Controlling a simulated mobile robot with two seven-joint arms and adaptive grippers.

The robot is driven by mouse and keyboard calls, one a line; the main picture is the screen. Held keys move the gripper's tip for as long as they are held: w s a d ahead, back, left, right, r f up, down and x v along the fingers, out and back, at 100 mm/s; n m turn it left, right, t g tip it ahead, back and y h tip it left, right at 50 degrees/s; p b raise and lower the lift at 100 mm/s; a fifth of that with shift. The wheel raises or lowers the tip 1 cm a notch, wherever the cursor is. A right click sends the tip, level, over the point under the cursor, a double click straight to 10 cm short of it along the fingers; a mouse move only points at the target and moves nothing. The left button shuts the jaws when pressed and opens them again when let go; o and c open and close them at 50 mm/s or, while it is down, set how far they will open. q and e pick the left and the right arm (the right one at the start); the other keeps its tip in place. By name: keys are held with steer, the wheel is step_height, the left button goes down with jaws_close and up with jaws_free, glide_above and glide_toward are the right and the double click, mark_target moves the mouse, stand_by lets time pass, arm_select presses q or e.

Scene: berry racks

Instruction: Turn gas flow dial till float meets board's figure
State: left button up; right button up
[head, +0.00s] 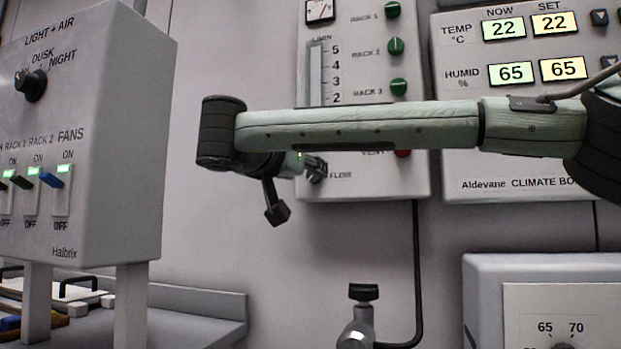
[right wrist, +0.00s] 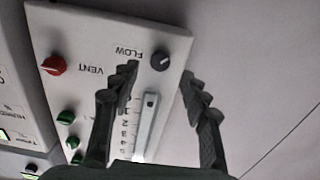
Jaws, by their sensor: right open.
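The gas panel (head: 375,178) hangs on the wall with a FLOW dial at its lower left. The dark dial (right wrist: 160,61) shows in the right wrist view, between and beyond the two fingers of my right gripper (right wrist: 158,80), which is open and empty. In the head view my right gripper (head: 316,164) is close in front of the dial, partly covering it. The flow tube (head: 316,74) has a scale in L/MIN; my arm hides its lower end there. In the right wrist view the dark float (right wrist: 151,100) sits near the low end of the tube. No board with a flow figure shows.
A red VENT knob (right wrist: 54,66) and green rack knobs (head: 396,46) share the panel. A switch box (head: 110,130) stands left, a climate box (head: 540,170) right. Below are a valve (head: 358,333) with a black hose (head: 416,270) and a white box (head: 484,290).

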mark_target(313, 177)
steer(key=x, duration=0.5)
steer(key=shift+c, duration=0.2)
jaws_close()
steer(key=shift+f, duration=0.1)
